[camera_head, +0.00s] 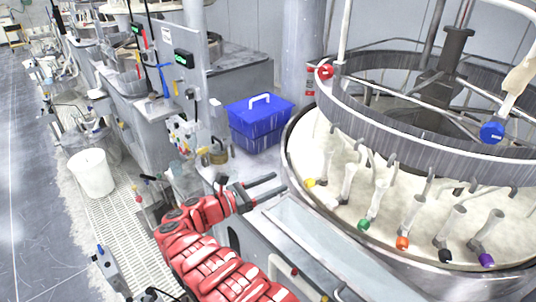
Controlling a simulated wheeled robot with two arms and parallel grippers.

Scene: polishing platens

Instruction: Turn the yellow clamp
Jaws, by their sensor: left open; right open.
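The yellow clamp (310,183) is a small yellow piece at the lower end of a pale upright fitting, at the left edge of the round platen. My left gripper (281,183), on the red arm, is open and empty. Its two dark fingers point right toward the yellow clamp, with a small gap in the picture between the fingertips and the clamp. I cannot tell the gap in depth. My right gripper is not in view.
A row of similar fittings with green (364,224), orange (402,243), black (445,256) and purple (486,260) ends follows the platen (340,215). A curved grey metal ring (400,140) stands above. A blue box (258,118) and a white bucket (92,173) are on the left.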

